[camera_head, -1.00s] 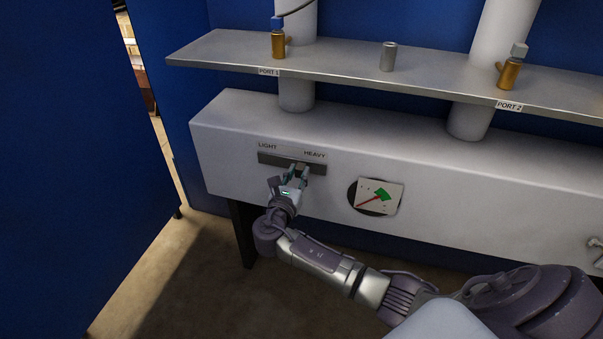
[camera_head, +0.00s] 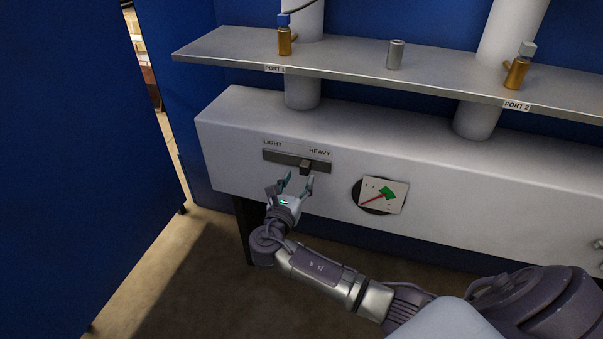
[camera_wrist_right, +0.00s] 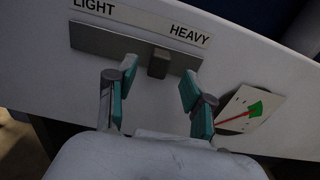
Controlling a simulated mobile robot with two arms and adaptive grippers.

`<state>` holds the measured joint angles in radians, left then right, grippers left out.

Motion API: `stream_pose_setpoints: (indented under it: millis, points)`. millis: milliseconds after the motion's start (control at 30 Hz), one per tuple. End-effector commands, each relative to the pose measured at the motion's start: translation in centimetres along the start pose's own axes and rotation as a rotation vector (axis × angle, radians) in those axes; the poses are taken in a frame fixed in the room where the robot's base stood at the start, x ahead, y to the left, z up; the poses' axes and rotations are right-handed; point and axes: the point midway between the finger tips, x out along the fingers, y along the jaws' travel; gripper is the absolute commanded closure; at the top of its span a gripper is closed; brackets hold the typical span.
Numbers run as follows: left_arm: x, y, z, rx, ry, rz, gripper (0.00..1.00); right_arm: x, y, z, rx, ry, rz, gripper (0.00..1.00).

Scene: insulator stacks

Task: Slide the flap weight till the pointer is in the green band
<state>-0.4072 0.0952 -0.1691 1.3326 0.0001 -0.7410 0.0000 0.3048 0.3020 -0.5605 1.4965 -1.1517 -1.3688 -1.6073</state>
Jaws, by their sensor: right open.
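The flap weight is a small dark block (camera_head: 305,167) on a grey slide bar (camera_head: 276,156) under LIGHT and HEAVY labels. It stands right of the bar's middle, toward HEAVY. The block (camera_wrist_right: 158,62) also shows in the right wrist view. My right gripper (camera_head: 297,184) is open and empty below the block, with its fingers (camera_wrist_right: 158,84) apart from it. The dial (camera_head: 397,190) is right of the slide. My left gripper is not in view.
A metal shelf (camera_head: 225,50) runs above the white housing (camera_head: 225,130), with brass fittings (camera_head: 284,41) at both ports and a small grey cylinder (camera_head: 395,54) between. A blue wall (camera_head: 70,150) stands at left. The floor in front is clear.

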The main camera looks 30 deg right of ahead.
Motion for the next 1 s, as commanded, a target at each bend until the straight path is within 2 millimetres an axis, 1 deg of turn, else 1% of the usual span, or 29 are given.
stream_pose_setpoints:
  millis: [33,200,300,400,567,1000]
  points:
    - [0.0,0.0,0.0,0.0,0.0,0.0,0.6,-1.3,0.0,-0.1,0.002,0.004,0.003,0.48]
    - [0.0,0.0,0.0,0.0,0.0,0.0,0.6,-4.8,0.1,-0.1,0.001,0.004,0.003,0.48]
    - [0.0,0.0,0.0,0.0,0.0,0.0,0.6,-6.4,0.0,-0.1,0.002,0.003,0.001,0.48]
    - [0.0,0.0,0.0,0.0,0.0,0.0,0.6,-7.5,0.0,0.0,0.001,0.001,0.001,0.48]
    - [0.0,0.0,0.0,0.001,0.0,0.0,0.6,-8.1,0.0,0.0,0.001,0.001,0.0,0.48]
    - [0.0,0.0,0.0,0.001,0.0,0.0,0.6,-8.1,0.0,0.0,0.001,0.0,0.0,0.48]
